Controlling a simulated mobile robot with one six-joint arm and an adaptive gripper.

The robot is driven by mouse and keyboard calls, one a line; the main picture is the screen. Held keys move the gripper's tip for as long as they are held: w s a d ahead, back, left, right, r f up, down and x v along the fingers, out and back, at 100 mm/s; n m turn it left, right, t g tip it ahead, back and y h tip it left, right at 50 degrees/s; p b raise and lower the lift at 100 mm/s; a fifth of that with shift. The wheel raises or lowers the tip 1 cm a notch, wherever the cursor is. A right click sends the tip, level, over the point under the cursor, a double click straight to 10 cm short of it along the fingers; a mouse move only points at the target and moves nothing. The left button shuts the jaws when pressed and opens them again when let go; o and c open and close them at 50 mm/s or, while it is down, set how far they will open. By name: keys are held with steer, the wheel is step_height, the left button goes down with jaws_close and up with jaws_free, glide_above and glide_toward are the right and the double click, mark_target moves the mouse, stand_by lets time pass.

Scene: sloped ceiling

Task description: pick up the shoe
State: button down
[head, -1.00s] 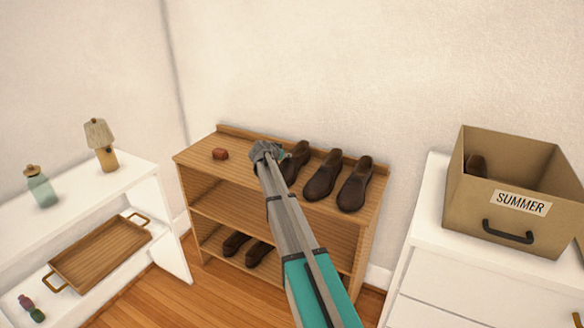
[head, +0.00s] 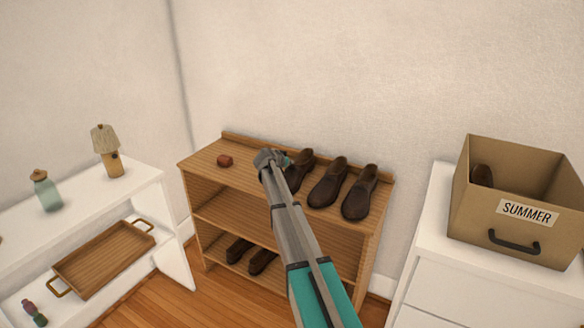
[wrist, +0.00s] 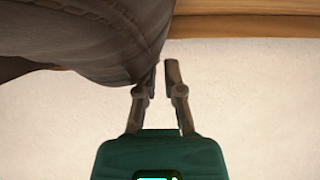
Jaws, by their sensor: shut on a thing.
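Three dark brown shoes stand in a row on the top of a wooden shoe rack. My gripper (wrist: 163,70) is at the leftmost shoe (head: 302,164), which is partly hidden behind my arm in the head view. In the wrist view this shoe (wrist: 90,35) fills the upper left, and its edge reaches my fingertips. The fingers are close together and shut on that edge. I cannot tell whether the shoe is clear of the rack top. The middle shoe (head: 328,187) and the right shoe (head: 360,194) stand free to the right.
The wooden rack (head: 205,190) also holds shoes (head: 262,261) lower down. A SUMMER box (head: 470,220) stands on the white cabinet at right. A white shelf with lamp (head: 105,140), bottle (head: 46,190) and tray (head: 65,272) is at left.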

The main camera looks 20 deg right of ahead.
steer(key=shift+r, duration=0.1)
steer(key=shift+r+p, duration=0.9)
steer(key=shift+p, duration=0.1)
steer(key=s+a+r+p, duration=0.5)
steer(key=s+r+p, duration=0.6)
steer(key=s, duration=0.1)
steer(key=shift+s+a, duration=0.4)
